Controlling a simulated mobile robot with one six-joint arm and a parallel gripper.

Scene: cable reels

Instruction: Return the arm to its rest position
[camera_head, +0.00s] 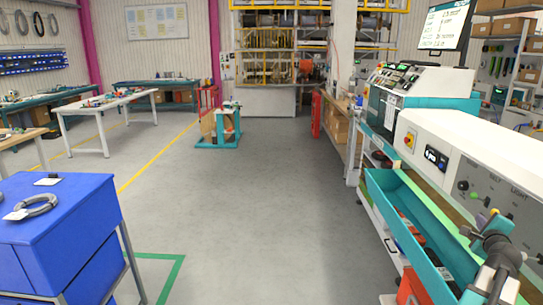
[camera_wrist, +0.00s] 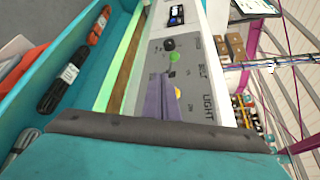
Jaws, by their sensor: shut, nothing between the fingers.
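My arm (camera_head: 500,252) shows at the lower right of the head view, in front of the white machine's control panel (camera_head: 508,198). From this view I cannot tell whether the fingertips touch the panel. A broad teal and dark grey part of my own arm fills the bottom of the wrist view.
A teal trough (camera_head: 378,190) with dark and orange cable bundles runs along the machine front. A monitor (camera_head: 447,25) stands above it. A blue cabinet (camera_head: 60,225) with a grey cable coil (camera_head: 36,205) is at left. The grey floor between is clear.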

